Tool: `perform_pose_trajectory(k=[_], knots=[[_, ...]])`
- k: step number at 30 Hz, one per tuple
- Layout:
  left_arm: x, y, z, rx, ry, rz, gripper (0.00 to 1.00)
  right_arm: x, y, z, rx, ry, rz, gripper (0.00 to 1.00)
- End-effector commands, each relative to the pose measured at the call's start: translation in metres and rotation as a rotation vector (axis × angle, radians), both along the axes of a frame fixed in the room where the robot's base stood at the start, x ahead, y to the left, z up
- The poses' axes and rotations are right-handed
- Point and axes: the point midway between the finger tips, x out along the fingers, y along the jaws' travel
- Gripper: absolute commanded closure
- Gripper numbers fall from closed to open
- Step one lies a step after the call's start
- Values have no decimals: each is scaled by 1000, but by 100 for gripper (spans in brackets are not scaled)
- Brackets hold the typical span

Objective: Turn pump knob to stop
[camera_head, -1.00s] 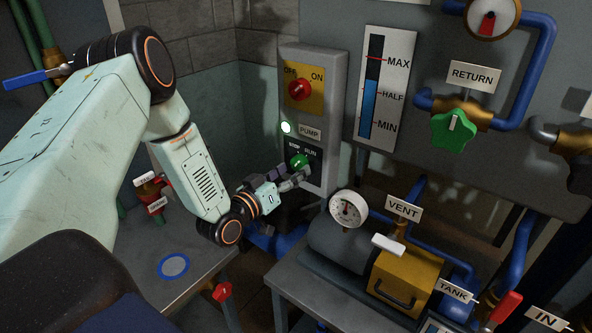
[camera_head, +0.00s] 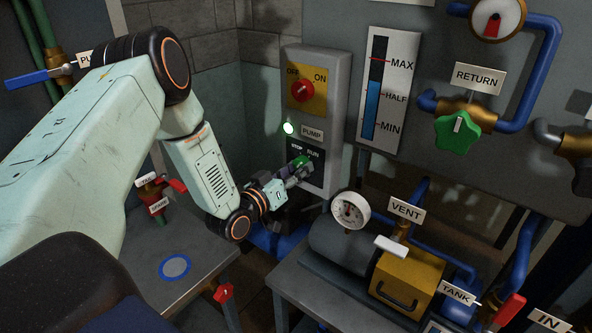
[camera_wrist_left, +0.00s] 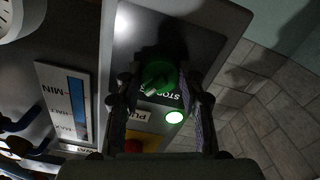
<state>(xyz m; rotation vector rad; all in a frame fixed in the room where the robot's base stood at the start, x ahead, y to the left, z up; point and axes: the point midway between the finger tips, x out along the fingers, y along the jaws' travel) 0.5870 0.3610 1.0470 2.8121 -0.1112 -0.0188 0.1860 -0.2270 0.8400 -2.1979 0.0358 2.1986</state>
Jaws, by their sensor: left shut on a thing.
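The green pump knob (camera_head: 300,161) sits on the black STOP/RUN plate (camera_head: 317,172) low on the grey pump panel (camera_head: 333,115). My left gripper (camera_head: 296,173) is at the knob, with its fingers around it. In the left wrist view the knob (camera_wrist_left: 158,76) shows between the two fingers (camera_wrist_left: 160,100), which are shut on it. The knob's pointer direction is hard to tell in the head view. A lit white-green lamp (camera_head: 289,128) is beside the PUMP label (camera_head: 312,132). My right gripper is not in view.
Above the knob is a red OFF/ON switch (camera_head: 303,91) on a yellow plate. A level gauge (camera_head: 388,88) hangs to the right. The compressor (camera_head: 345,247) with its dial (camera_head: 350,211) stands below right. A grey table (camera_head: 205,250) is below left.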

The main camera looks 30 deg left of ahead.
Motion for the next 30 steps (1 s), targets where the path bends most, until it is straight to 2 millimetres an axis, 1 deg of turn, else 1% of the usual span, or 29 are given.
perform_pose_trajectory(k=[1, 4, 10, 14, 20, 30], knots=[[0, 1, 0, 0, 0, 2, 84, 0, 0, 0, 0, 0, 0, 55], [0, 1, 0, 0, -1, 1, 93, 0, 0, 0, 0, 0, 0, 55], [0, 0, 0, -13, 0, 1, 93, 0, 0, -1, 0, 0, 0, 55], [0, 0, -1, -52, 4, 1, 93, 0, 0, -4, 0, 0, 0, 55], [0, 0, -1, -175, 12, 1, 93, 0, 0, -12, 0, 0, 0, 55], [0, 0, -1, -490, 35, 0, 93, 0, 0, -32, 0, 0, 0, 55]])
